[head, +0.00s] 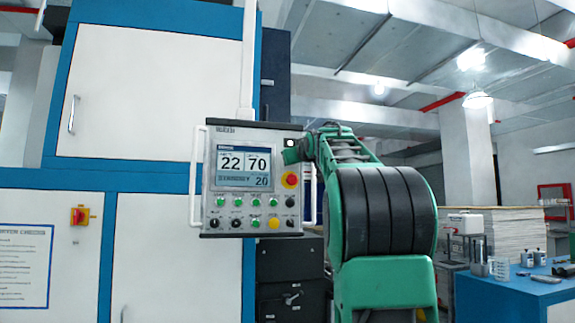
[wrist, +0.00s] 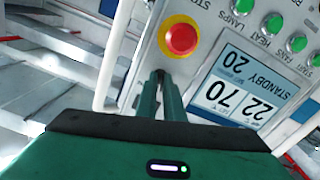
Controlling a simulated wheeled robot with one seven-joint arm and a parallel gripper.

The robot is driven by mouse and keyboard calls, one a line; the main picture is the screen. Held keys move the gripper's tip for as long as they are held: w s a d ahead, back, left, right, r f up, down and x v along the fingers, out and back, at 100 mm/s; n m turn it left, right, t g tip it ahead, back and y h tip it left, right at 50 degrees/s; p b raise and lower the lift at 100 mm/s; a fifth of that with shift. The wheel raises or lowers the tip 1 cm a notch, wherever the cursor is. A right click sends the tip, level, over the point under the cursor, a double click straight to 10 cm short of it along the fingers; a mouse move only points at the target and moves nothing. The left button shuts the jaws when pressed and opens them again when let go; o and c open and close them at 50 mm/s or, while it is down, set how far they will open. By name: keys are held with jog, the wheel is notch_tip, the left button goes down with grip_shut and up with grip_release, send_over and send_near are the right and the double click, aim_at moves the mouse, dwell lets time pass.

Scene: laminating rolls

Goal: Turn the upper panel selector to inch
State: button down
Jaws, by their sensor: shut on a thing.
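The grey control panel (head: 211,165) hangs in front of the machine, with a lit display (head: 244,167) reading 22, 70, STANDBY and 20. My green gripper (head: 292,156) reaches in from the right to the panel's upper right, just above the red stop button (head: 290,180). In the wrist view the panel appears turned over, and my gripper (wrist: 160,78) has its narrow fingers close together against the panel beside the stop button (wrist: 181,39). They are shut on the upper panel selector, which the fingers almost wholly hide. Its pointing direction cannot be read.
Green buttons (head: 238,202) and a lower row of dark knobs (head: 237,222) sit below the display. A white handle (head: 197,175) runs along the panel's left side. A blue bench (head: 510,295) with small items stands at the far right.

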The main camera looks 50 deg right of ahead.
jog(key=shift+w+a+r+n, duration=0.1)
jog(key=shift+a+r+n, duration=0.1)
jog(key=shift+n, duration=0.5)
jog(key=shift+w+a+r+n, duration=0.1)
jog(key=shift+a+n, duration=0.05)
jog(key=shift+n, duration=0.55)
jog(key=c, duration=1.9)
grip_release()
jog(key=shift+a+f, duration=0.1)
jog(key=shift+o, duration=0.2)
jog(key=shift+s+d+f, duration=0.1)
jog(key=shift+s+d, duration=0.05)
jog(key=shift+d, duration=0.05)
jog(key=v, duration=1)
jog(key=shift+s+a, duration=0.2)
jog(key=shift+a, duration=0.05)
